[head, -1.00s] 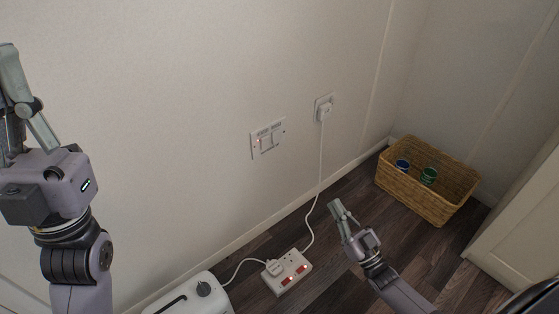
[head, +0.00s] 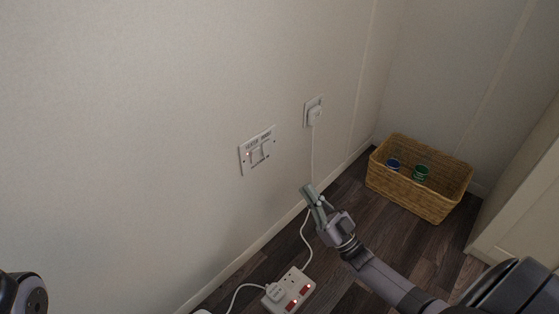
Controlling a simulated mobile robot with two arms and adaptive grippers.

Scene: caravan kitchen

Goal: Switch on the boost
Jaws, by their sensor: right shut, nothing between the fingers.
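A white switch panel (head: 258,150) is on the wall in the head view, with two rockers side by side and small lettering above them that I cannot read surely. A small red light glows at its left side. My right gripper (head: 307,190) is shut and empty, in front of the wall, lower than the panel and to its right, apart from it. My left gripper is out of view; only a piece of my left arm shows at the bottom left corner.
A socket (head: 314,111) with a white plug is right of the panel; its cord runs down behind my right gripper to a power strip (head: 290,291) with red lights on the floor. A wicker basket (head: 418,191) holding a blue and a green item stands in the corner.

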